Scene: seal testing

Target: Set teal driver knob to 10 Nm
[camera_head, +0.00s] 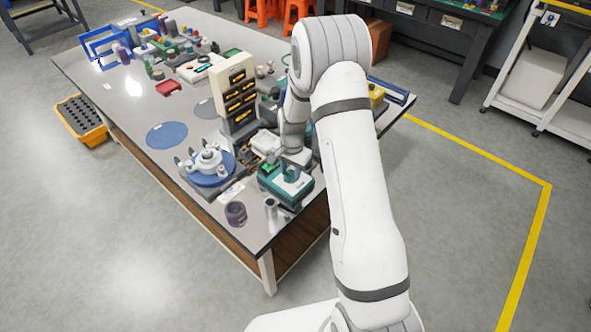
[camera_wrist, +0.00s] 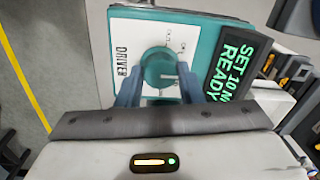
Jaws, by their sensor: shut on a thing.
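The teal driver knob (camera_wrist: 160,66) sits on the white face of the driver unit (camera_wrist: 130,25), beside the word DRIVER. My gripper (camera_wrist: 158,82) has one finger on each side of the knob and is shut on it. A pale pointer mark shows on the right of the knob, with small printed marks around it. The display (camera_wrist: 235,68) to the right glows green and reads SET 10 N, its last letter cut off, and READY. In the head view the teal driver unit (camera_head: 268,181) stands at the bench's near right corner; the knob cannot be made out there.
The floor right of my arm is clear.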

